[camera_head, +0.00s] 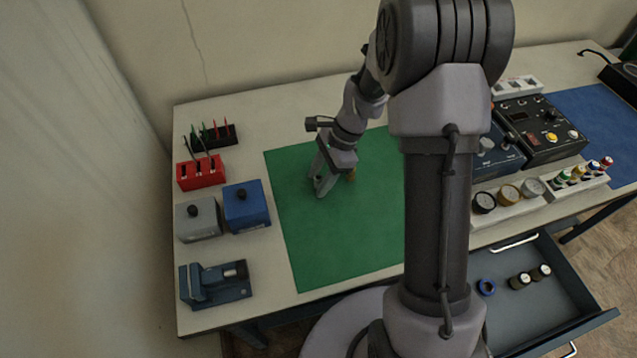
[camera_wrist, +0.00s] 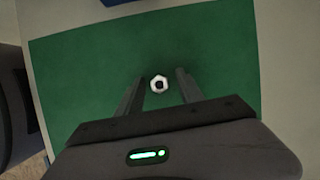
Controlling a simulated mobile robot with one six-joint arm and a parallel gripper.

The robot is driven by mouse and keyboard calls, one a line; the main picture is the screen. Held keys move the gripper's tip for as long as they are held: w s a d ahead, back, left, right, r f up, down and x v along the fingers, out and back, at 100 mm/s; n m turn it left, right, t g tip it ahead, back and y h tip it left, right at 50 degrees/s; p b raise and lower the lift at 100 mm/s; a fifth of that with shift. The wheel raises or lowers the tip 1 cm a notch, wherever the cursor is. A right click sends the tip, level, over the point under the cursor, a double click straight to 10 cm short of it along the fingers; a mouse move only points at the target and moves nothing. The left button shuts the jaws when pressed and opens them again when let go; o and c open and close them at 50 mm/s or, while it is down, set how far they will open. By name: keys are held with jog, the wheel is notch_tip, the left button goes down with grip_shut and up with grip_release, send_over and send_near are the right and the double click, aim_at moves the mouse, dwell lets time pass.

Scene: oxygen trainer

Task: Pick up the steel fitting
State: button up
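The steel fitting (camera_wrist: 159,84) is a small, pale, six-sided piece with a dark hole in its middle, seen from above on the green mat (camera_wrist: 85,62) in the wrist view. My gripper (camera_wrist: 160,76) is open, with one finger on each side of the fitting and a visible gap to each. In the head view my gripper (camera_head: 322,188) points down low over the left part of the green mat (camera_head: 335,245). There the fingers mostly hide the fitting, and I cannot tell its height against the fingertips.
A small brass-coloured piece (camera_head: 351,175) shows just right of my gripper. Left of the mat are a grey box (camera_head: 198,222), a blue box (camera_head: 246,207), a red block (camera_head: 200,173) and a blue vise (camera_head: 214,286). An open drawer (camera_head: 540,318) juts out at front right.

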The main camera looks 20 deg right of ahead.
grip_shut()
jog(key=shift+r, duration=0.15)
